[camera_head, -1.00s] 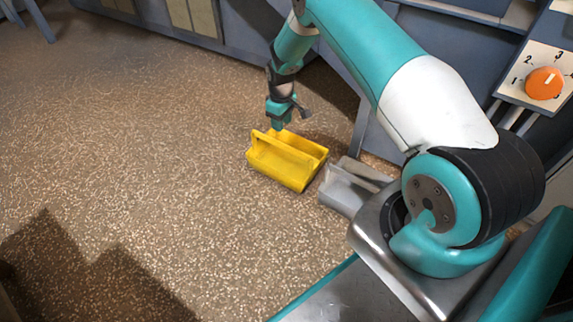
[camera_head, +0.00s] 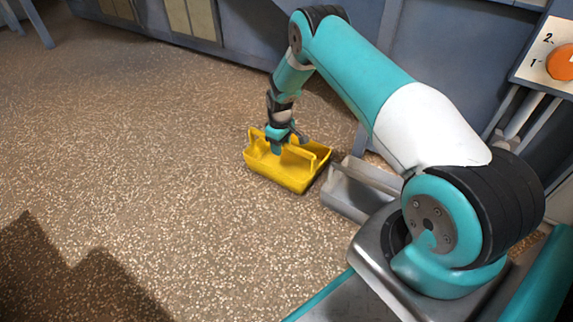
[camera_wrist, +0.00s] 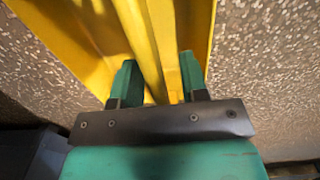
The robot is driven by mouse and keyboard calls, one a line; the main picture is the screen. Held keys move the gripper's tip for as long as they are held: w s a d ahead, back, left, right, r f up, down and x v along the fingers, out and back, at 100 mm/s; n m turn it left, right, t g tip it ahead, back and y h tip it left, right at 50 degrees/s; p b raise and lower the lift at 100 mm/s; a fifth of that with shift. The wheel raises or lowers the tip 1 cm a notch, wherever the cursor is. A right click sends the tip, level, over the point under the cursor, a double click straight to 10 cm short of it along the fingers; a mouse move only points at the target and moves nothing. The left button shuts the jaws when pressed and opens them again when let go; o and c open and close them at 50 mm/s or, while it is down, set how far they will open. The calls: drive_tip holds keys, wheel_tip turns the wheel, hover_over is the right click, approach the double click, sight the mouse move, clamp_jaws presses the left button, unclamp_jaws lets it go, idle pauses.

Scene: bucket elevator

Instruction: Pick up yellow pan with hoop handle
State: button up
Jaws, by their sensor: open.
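The yellow pan with hoop handle (camera_head: 285,179) rests on the speckled floor, left of my arm's base in the head view. My gripper (camera_head: 277,150) points down from above, low over the pan, and hides part of its inside. In the wrist view the yellow pan (camera_wrist: 75,30) fills the upper middle. My gripper (camera_wrist: 158,72) is open there, with one green finger on each side of a yellow bar that looks like the handle. I cannot tell whether either finger touches it.
A grey metal pan (camera_head: 345,195) lies just right of the yellow one, close to my base. Grey-blue machine panels (camera_head: 240,40) stand behind. An orange dial (camera_head: 563,62) is at the right edge. The floor to the left is clear.

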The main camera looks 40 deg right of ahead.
clamp_jaws()
drive_tip(key=shift+r, duration=0.1)
